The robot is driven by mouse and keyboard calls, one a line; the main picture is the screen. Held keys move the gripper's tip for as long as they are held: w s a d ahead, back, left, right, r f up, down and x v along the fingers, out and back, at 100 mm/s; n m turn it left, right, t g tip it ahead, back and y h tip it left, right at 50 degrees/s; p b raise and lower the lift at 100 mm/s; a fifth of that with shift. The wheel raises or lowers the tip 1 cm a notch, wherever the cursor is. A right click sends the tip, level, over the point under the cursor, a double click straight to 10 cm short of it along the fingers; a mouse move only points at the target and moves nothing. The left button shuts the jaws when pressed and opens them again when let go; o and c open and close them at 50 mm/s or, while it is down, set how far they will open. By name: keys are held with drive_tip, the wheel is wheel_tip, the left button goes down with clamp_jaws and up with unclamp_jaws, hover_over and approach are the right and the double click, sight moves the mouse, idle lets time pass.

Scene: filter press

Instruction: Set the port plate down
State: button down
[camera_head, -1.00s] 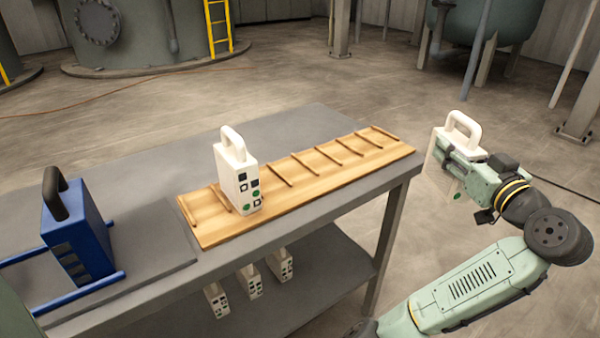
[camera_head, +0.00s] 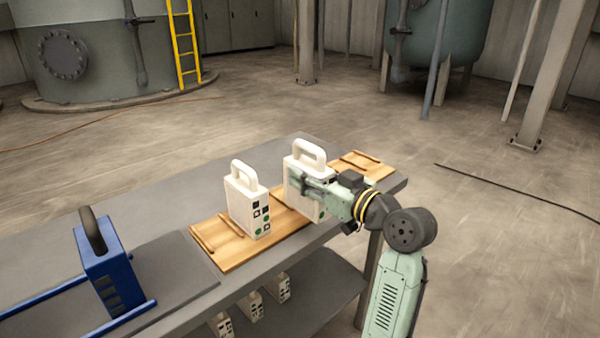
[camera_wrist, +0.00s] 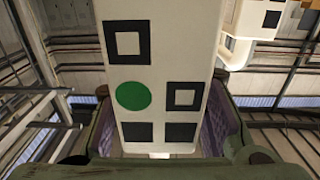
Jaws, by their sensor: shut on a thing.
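My gripper (camera_head: 318,192) is shut on a white port plate (camera_head: 296,166) with a loop handle on top. I hold it upright over the wooden rack (camera_head: 225,245) on the table, to the right of another white plate. In the wrist view the held plate (camera_wrist: 160,70) fills the middle between my fingers, showing black squares and a green dot.
A blue block with a dark handle (camera_head: 108,265) stands on blue rails at the left of the table. Several white plates (camera_head: 250,305) stand on the lower shelf. The rack's far right end (camera_head: 368,165) is bare.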

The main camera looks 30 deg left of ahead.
drive_tip(key=w+a+f+p, duration=0.1)
drive_tip(key=w+a, duration=0.1)
drive_tip(key=w, duration=0.1)
drive_tip(key=w+a+f+p, duration=0.1)
drive_tip(key=w+a+f, duration=0.1)
drive_tip(key=w+a+f+p, duration=0.1)
drive_tip(key=w+a+p, duration=0.1)
drive_tip(key=w+a, duration=0.1)
drive_tip(key=shift+w+f, duration=0.2)
drive_tip(key=shift+w, duration=0.15)
drive_tip(key=shift+f+b, duration=0.2)
drive_tip(key=shift+b, duration=0.15)
drive_tip(key=c, duration=1)
unclamp_jaws()
